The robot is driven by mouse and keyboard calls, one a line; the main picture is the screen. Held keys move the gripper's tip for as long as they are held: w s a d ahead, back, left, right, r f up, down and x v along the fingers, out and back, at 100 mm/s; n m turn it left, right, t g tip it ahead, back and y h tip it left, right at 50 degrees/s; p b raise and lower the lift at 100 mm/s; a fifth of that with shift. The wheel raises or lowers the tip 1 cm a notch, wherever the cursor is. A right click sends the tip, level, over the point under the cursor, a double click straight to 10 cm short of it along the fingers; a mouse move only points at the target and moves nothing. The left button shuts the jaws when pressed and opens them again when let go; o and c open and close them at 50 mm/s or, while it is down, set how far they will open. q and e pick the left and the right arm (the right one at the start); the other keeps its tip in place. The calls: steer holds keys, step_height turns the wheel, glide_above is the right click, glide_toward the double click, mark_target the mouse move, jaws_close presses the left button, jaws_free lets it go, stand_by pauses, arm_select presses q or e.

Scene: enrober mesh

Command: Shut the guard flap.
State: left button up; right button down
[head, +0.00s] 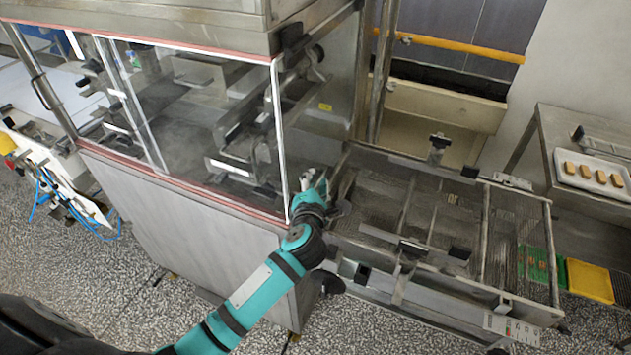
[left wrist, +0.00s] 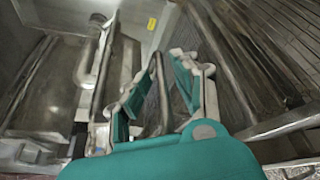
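The enrober has a clear guard panel (head: 215,105) with white edges above its steel front. Which part is the guard flap, and how far it stands open, I cannot tell for sure. My left gripper (head: 320,182) is at the right end of this housing, beside the mesh conveyor frame. In the left wrist view my left gripper (left wrist: 162,75) is open, its two fingers apart. A thin metal bar (left wrist: 164,100) shows between the fingers; I see no clear contact with it. My right gripper is in neither view.
The mesh conveyor frame (head: 485,235), with black clamps, stretches to the right of my left gripper. A yellow tray (head: 590,281) lies at its far end. A white tray (head: 577,185) of bars stands on a steel table at right. Speckled floor (head: 60,255) is clear at left.

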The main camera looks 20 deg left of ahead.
arm_select(q)
steer(key=shift+d, duration=0.1)
steer(key=v, duration=1.2)
steer(key=shift+r, duration=0.1)
